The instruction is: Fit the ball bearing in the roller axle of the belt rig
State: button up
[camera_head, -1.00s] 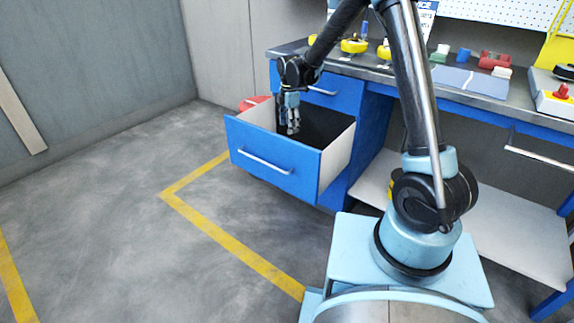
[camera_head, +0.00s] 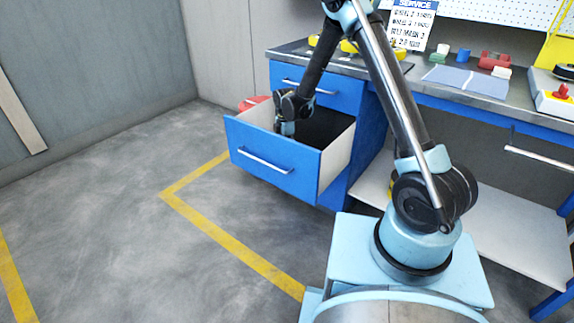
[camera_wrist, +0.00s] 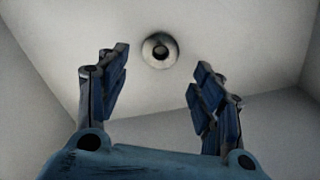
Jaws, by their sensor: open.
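A round metal ring with a dark centre, which looks like the ball bearing (camera_wrist: 160,50), lies on the pale drawer floor in the wrist view. My gripper (camera_wrist: 158,85) is open, with a finger on each side of the picture and the bearing showing between and beyond the fingertips. Nothing is between the fingers. In the head view my gripper (camera_head: 287,128) is down inside the open blue drawer (camera_head: 262,166), and its fingertips are hidden by the drawer front. The bearing cannot be seen in the head view. I cannot make out the roller axle or belt rig.
The drawer's pale side wall (camera_head: 337,158) stands close around my gripper. A shut blue drawer (camera_head: 330,90) is above it. The floor at left is clear.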

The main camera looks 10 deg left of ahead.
jog(key=shift+a+f, duration=0.1)
jog(key=shift+f, duration=2.9)
jog(key=c, duration=1.2)
